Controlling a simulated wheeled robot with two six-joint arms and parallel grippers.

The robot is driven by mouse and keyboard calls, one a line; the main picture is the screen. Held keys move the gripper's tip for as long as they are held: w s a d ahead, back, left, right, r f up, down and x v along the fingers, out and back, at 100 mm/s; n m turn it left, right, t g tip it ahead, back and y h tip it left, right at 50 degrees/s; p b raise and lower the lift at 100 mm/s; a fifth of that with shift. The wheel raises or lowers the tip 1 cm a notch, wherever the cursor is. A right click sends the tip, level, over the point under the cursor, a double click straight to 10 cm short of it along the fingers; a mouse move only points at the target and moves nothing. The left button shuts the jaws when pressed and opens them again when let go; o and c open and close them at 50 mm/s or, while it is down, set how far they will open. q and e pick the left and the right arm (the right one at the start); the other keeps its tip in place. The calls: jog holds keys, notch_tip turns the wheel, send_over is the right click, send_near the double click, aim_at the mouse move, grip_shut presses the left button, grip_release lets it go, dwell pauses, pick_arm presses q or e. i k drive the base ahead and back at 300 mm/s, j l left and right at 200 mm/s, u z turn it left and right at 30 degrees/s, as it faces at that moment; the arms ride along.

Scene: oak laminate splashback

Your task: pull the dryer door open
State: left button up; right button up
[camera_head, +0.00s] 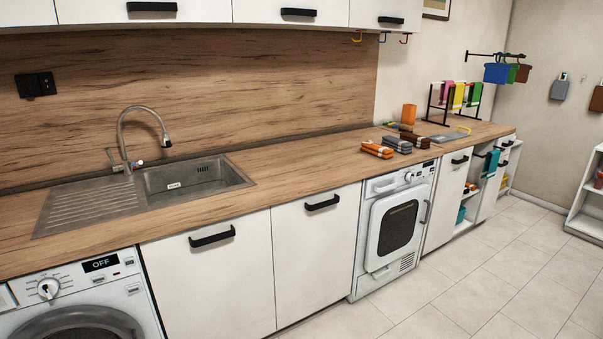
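The white dryer (382,274) stands under the worktop, right of the middle in the head view. Its door (375,241) has a dark rounded window (398,228) and looks shut. A grey handle (424,211) shows at the door's right side. A knob and a small dark display sit on the panel above the door. Neither of my grippers is in view, and nothing touches the dryer.
A washing machine (75,305) with a display reading OFF stands at the lower left. White cupboards (316,262) with black handles flank the dryer. Folded towels (377,149) lie on the worktop (300,174) above. The tiled floor (470,285) before the dryer is clear.

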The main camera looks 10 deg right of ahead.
aim_at(397, 221)
jog(key=i+l+z, duration=0.25)
jog(key=i+z, duration=0.2)
jog(key=i+l+z, duration=0.1)
jog(key=i+z, duration=0.3)
jog(key=i+j+z, duration=0.1)
jog(key=i+z, duration=0.35)
jog(key=i+j+z, duration=0.25)
jog(key=i+z, duration=0.15)
jog(key=i+l+u, duration=0.35)
jog(key=i+l, duration=0.15)
jog(key=i, duration=0.3)
jog(key=i+l+u, duration=0.3)
jog(key=i+l, duration=0.4)
